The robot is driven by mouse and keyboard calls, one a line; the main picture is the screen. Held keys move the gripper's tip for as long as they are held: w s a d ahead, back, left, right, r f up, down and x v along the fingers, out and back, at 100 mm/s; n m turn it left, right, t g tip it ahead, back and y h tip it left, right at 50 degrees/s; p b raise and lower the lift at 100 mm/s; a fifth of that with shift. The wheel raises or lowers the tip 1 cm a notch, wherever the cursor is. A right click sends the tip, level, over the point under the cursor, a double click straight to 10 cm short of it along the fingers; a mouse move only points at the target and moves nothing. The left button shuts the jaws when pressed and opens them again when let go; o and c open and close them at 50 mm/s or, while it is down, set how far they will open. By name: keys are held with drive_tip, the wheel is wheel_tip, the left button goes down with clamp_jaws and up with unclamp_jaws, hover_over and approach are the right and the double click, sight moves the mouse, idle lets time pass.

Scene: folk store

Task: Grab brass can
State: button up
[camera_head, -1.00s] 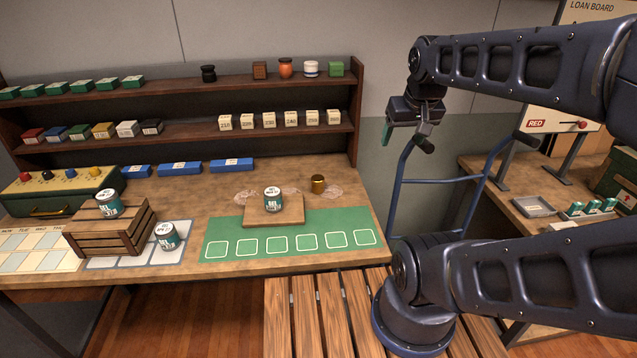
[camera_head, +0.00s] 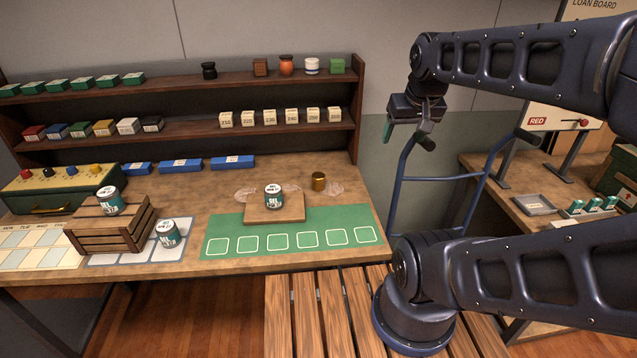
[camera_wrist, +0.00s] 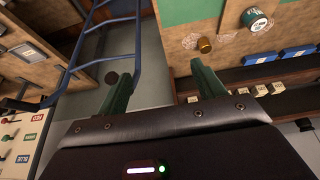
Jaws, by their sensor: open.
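The brass can (camera_head: 318,181) is a small gold cylinder standing upright on the workbench, just right of the wooden board and behind the green mat. It also shows in the wrist view (camera_wrist: 205,45), at the upper middle, beyond my fingertips. My gripper (camera_head: 405,135) hangs in the air to the right of the bench and shelf, well apart from the can. In the wrist view its two green fingers (camera_wrist: 160,88) are spread with nothing between them.
A teal-labelled tin (camera_head: 274,196) stands on a wooden board (camera_head: 262,214) left of the can. A wooden crate (camera_head: 110,232) with another tin is farther left. The shelf (camera_head: 290,138) rises behind. A blue trolley frame (camera_head: 398,195) stands right of the bench.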

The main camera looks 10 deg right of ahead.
drive_tip(key=shift+w, duration=0.15)
drive_tip(key=n+g, duration=0.5)
drive_tip(key=n, duration=0.8)
hover_over(319, 175)
drive_tip(key=f, duration=2.1)
drive_tip(key=shift+s+d+f, duration=0.15)
drive_tip(key=shift+s+d, duration=0.05)
drive_tip(key=shift+s, duration=0.15)
drive_tip(key=shift+a+f+n, duration=0.15)
drive_tip(key=shift+f+n, duration=0.1)
drive_tip(key=shift+n, duration=0.05)
drive_tip(key=shift+w+a+f, duration=0.1)
drive_tip(key=shift+w+f, duration=0.05)
drive_tip(key=shift+f, duration=2.55)
drive_tip(key=shift+w+a+f, duration=0.1)
drive_tip(key=shift+f, duration=2.6)
drive_tip(key=shift+d, duration=0.1)
drive_tip(key=shift+c, duration=0.2)
